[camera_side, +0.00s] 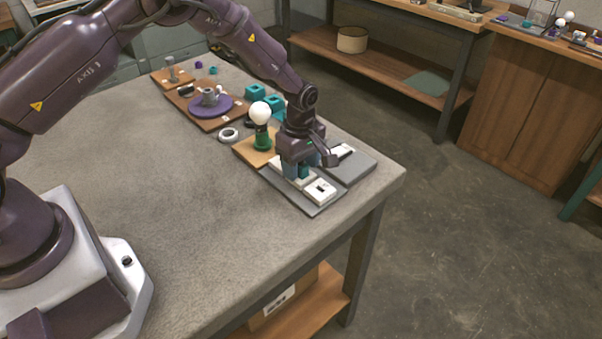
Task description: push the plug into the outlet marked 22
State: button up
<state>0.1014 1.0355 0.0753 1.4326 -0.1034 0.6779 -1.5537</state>
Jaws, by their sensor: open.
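My gripper (298,174) points down over the grey board near the table's right corner, with its jaws open. A teal piece (303,171) shows at the fingers; I cannot tell whether it is the plug. A white block with a dark mark on top (320,191), which looks like an outlet, sits at the board's front end. Another white block (277,162) shows partly behind the fingers. The number 22 is not legible on either block. Whether anything is seated in the block under the gripper is hidden.
A grey plate (358,167) with a white part lies just right of my gripper. A white bulb on a green holder (261,125) stands close on the left. A white ring (228,135), teal blocks (255,92) and a purple disc (222,106) lie further back. The table's near-left area is clear.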

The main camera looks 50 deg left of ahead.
notch_tip(320, 180, up, 12)
jog(key=s+r+m+t, duration=0.2)
jog(key=s+r+m, duration=0.4)
jog(key=s, duration=0.3)
jog(key=s+a+r+m+t, duration=0.1)
jog(key=s+r+m, duration=0.5)
jog(key=s, duration=0.4)
jog(key=s+a+r+m+t, duration=0.1)
jog(key=s+r+m+t, duration=0.1)
jog(key=s+r+m, duration=0.4)
jog(key=shift+s+a+r+t, duration=0.3)
jog(key=shift+s+r, duration=0.65)
jog(key=shift+s, duration=0.75)
